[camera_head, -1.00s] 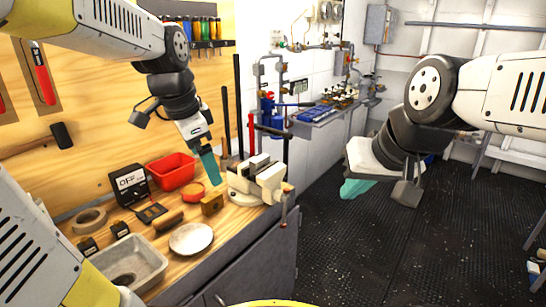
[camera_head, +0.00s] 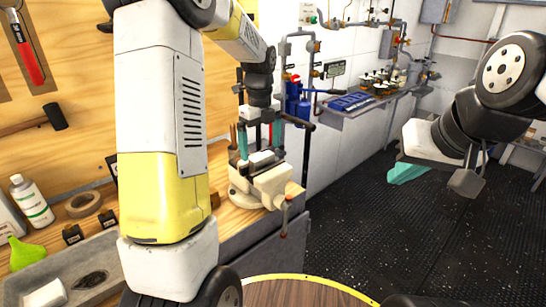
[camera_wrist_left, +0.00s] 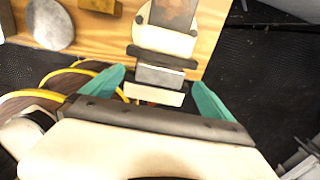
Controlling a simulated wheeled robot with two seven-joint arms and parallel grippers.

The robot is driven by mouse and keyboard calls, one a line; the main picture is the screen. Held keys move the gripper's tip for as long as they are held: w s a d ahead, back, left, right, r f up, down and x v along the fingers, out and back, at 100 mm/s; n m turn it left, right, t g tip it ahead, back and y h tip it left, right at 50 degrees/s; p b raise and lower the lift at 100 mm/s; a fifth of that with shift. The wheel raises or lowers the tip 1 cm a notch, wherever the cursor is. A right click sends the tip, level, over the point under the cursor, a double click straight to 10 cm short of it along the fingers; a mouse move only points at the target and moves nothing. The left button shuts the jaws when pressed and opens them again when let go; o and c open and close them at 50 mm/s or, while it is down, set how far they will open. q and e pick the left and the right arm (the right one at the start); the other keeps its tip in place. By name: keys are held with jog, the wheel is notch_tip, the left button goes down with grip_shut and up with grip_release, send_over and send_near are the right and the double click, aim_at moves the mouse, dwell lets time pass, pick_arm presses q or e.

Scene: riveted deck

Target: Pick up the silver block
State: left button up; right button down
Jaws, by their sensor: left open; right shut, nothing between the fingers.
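A silver block (camera_head: 262,157) sits at the top of the vise (camera_head: 268,184) on the workbench; it appears as a grey block by the vise jaw in the left wrist view (camera_wrist_left: 160,77). My left gripper (camera_head: 260,138) is open, pointing down over the vise. Its teal fingers stand on either side of the block, and in the left wrist view a gap shows between each finger and the block. My right gripper (camera_head: 408,173) is shut and empty, held out over the dark floor at the right.
My left arm hides much of the bench. A white bottle (camera_head: 32,201), green bulb (camera_head: 25,253), tape roll (camera_head: 83,204) and grey tray (camera_head: 95,257) are at left. A shelf (camera_head: 350,108) with blue items is behind the vise. The black floor (camera_head: 350,210) is open.

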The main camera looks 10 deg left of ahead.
aim_at(262, 156)
pick_arm(q)
notch_tip(262, 156, down, 5)
jog(key=shift+d+r, duration=0.15)
jog(key=shift+r, duration=0.05)
jog(key=shift+c, duration=0.2)
jog(key=c, duration=1.8)
jog(key=shift+c, duration=0.7)
jog(key=shift+r, duration=0.15)
